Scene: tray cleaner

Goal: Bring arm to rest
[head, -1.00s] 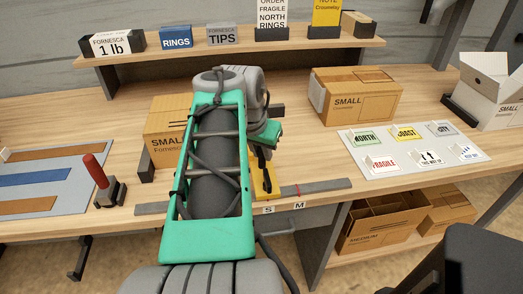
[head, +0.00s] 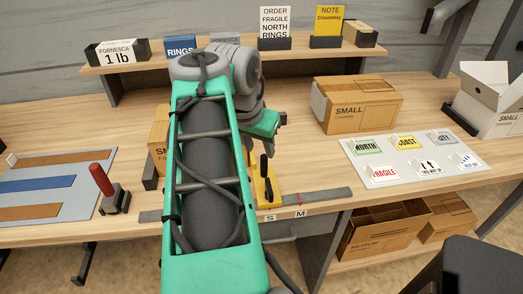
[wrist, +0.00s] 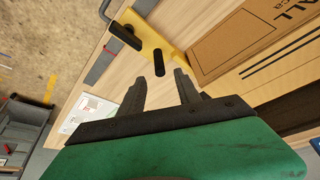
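My gripper (wrist: 160,90) shows in the wrist view with its two dark fingers spread apart and nothing between them. It is above the workbench, near a yellow stand with black pegs (wrist: 150,38). In the head view my green and grey arm reaches over the bench, and the gripper's fingertips are hard to make out beside the yellow stand (head: 268,192). A cardboard box marked SMALL (wrist: 240,35) lies beside the stand in the wrist view. In the head view this box (head: 158,138) is mostly hidden behind my arm.
Another SMALL box (head: 357,110) and a label board (head: 398,146) are on the right of the bench (head: 310,170). A red-handled tool (head: 102,180) stands at the left. A shelf (head: 225,65) with signs runs along the back. Clear bench lies between arm and right box.

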